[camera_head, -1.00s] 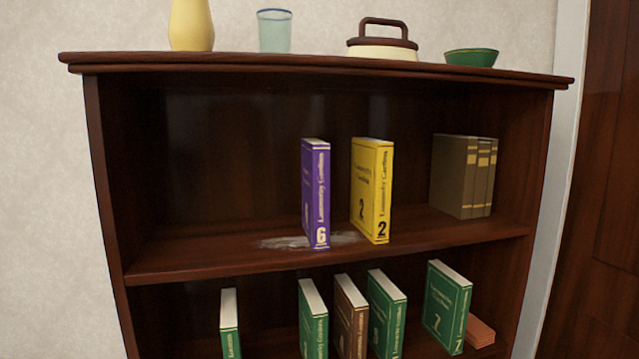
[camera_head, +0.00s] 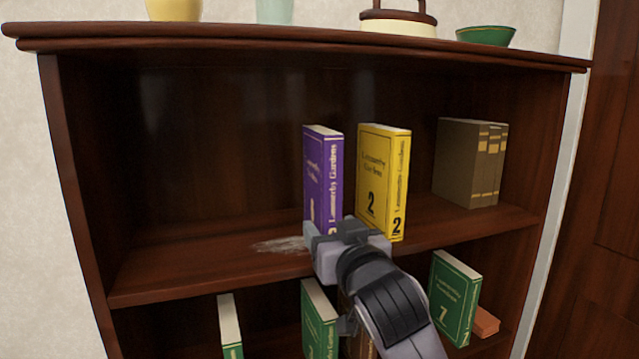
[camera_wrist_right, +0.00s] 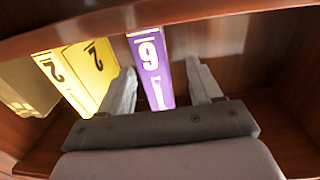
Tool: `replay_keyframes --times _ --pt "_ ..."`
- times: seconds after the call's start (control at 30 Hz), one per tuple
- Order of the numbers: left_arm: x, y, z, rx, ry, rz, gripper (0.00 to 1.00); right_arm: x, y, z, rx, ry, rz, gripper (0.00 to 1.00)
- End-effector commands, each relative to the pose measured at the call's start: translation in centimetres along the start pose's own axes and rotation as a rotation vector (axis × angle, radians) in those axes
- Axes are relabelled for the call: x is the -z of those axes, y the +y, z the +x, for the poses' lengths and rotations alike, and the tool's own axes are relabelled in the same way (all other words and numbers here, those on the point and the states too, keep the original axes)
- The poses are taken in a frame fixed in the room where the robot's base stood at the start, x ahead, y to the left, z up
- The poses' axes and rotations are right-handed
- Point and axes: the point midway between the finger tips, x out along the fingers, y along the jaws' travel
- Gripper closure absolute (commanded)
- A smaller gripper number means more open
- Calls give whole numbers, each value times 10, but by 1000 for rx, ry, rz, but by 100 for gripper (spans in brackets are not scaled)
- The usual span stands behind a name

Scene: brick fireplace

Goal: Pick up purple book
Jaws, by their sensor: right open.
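The purple book (camera_head: 322,172) stands upright on the upper shelf, its spine facing me; my gripper hides its lower end in the head view. In the right wrist view the purple book (camera_wrist_right: 151,72) shows its spine with a 6, between the two open fingers. My right gripper (camera_head: 312,240) is in front of the purple book's lower spine. In the wrist view the right gripper (camera_wrist_right: 165,88) is open and empty, one finger to each side of the book. I cannot tell whether the fingers touch it. My left gripper is not in view.
A yellow book (camera_head: 382,180) stands close right of the purple one. Brown books (camera_head: 466,165) stand farther right. The upper shelf (camera_head: 180,262) is clear to the left, with a pale smudge. Green books (camera_head: 455,298) stand on the lower shelf.

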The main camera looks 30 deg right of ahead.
Motion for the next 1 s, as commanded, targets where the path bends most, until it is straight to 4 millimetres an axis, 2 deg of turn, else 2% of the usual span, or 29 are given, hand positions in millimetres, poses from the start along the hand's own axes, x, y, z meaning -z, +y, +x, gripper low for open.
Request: replay_keyframes --times 0.27,0.6,0.9,0.93,1.0 --pt "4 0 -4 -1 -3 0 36 1 3 24 -2 -1 -3 36" --pt "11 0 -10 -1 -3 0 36 0 8 64 0 -1 -2 36" --pt "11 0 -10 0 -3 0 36 -2 8 68 1 0 -1 36" --pt "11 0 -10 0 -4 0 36 -2 8 68 1 -1 -1 39" --pt "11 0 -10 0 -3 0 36 -2 8 68 1 -1 -1 62"
